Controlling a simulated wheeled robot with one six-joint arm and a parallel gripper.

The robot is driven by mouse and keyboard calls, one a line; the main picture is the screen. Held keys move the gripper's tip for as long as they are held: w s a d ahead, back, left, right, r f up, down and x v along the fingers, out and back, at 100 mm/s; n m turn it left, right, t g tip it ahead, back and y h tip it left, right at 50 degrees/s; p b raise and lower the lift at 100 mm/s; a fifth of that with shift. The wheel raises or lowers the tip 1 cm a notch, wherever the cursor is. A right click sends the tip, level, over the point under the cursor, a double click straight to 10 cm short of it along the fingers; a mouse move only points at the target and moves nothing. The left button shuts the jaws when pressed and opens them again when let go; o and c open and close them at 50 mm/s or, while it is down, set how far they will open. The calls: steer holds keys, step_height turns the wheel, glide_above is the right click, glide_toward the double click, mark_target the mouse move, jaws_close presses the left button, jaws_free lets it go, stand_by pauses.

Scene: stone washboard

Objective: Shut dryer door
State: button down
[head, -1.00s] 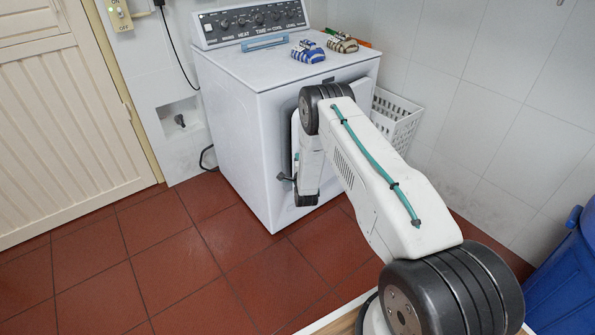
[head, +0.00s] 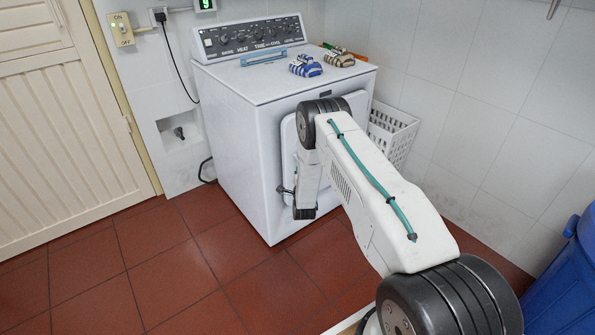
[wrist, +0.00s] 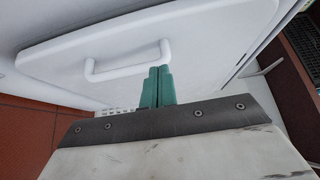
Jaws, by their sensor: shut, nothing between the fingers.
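The white dryer (head: 232,137) stands against the back wall in the head view. Its door (head: 288,132) is on the front face, mostly hidden behind my arm. The visible part looks about flush with the front. In the wrist view the door (wrist: 205,40) is a white panel with a rounded corner, carrying a white bar handle (wrist: 125,64). My gripper (wrist: 158,72) has its green fingers together and empty, right by one end of the handle, over the panel. I cannot tell whether the fingertips touch the door or whether it is latched.
Striped rolled cloths (head: 306,66) and a blue item (head: 263,58) lie on the dryer top. A white basket (head: 392,132) stands right of the dryer, a blue bin (head: 565,275) at the far right. Red floor tiles (head: 165,270) at left are clear.

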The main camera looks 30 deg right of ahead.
steer(key=w+a, duration=0.1)
steer(key=a, duration=0.9)
steer(key=s+a+f+n+g+y, duration=0.25)
steer(key=f+n+g, duration=0.2)
steer(key=f, duration=0.45)
steer(key=s+a+r+n+g+y, duration=0.3)
steer(key=s+n+g, duration=0.1)
steer(key=s+n, duration=0.1)
steer(key=s+a+r+n+g+y, duration=0.1)
steer(key=s+a+r+n+g, duration=0.15)
steer(key=s+r, duration=0.55)
steer(key=s+a+r+n+g+y, duration=0.1)
steer(key=s+r+n+g, duration=0.3)
steer(key=r, duration=0.7)
steer(key=s+a+r+n+g+y, duration=0.1)
steer(key=s+a+r+n, duration=0.1)
steer(key=s+r, duration=0.65)
steer(key=s+r+n+t+h, duration=0.1)
steer(key=s+r+n, duration=0.3)
steer(key=s+r, duration=2)
steer(key=shift+s+d+r+n, duration=0.15)
steer(key=shift+s+d+n, duration=0.2)
steer(key=shift+s, duration=1.45)
